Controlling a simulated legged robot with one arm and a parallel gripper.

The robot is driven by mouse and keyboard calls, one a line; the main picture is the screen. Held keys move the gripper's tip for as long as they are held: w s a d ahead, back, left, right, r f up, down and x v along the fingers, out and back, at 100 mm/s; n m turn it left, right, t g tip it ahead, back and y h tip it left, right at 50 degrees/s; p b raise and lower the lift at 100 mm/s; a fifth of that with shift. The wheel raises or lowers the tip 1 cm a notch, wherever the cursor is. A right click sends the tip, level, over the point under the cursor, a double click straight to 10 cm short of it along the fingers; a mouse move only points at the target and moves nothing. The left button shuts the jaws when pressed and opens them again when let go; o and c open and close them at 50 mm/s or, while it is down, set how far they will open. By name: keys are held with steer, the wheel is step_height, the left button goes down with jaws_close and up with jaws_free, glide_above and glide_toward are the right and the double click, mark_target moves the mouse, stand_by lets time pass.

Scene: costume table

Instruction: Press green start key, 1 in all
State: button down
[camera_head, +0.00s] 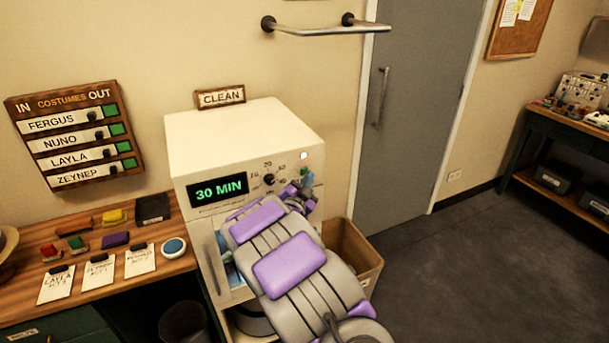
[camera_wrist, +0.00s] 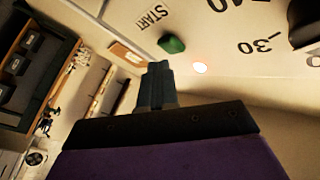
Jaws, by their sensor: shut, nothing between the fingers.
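The green start key (camera_wrist: 172,43) is a small rounded button on the white machine's panel, beside the printed word START, in the wrist view. In the head view the key (camera_head: 305,172) is small at the panel's right side, just above my gripper. My gripper (camera_wrist: 158,70) is shut and empty, its fingertips pointing at the panel. In the wrist view a small gap shows between the fingertips and the key; I cannot tell the exact depth. The machine (camera_head: 240,130) has a display (camera_head: 217,191) reading 30 MIN.
A dark dial (camera_head: 269,180) sits left of the key. A white round light (camera_head: 304,155) glows near it. A wooden counter (camera_head: 180,266) with cards and coloured blocks stands left. The floor at right is clear.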

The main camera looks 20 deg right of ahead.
steer(key=shift+s, duration=0.2)
steer(key=s+b, duration=0.2)
steer(key=s, duration=0.3)
steer(key=shift+d+b, duration=0.1)
steer(key=shift+b, duration=0.25)
stand_by(0.8)
steer(key=s+a+f+n+g+y, duration=0.2)
steer(key=s+a+n+g+y, duration=0.15)
steer(key=s+a+y, duration=0.35)
steer(key=s+a+f+n+g+y, duration=0.25)
steer(key=s+a+n+y, duration=0.35)
steer(key=a, duration=0.4)
steer(key=s+a+r+n+g, duration=0.1)
steer(key=s+n+g, duration=0.5)
steer(key=s, duration=2.8)
steer(key=r+g, duration=0.1)
steer(key=g, duration=0.3)
steer(key=shift+s+a, duration=0.15)
steer(key=shift+s, duration=0.2)
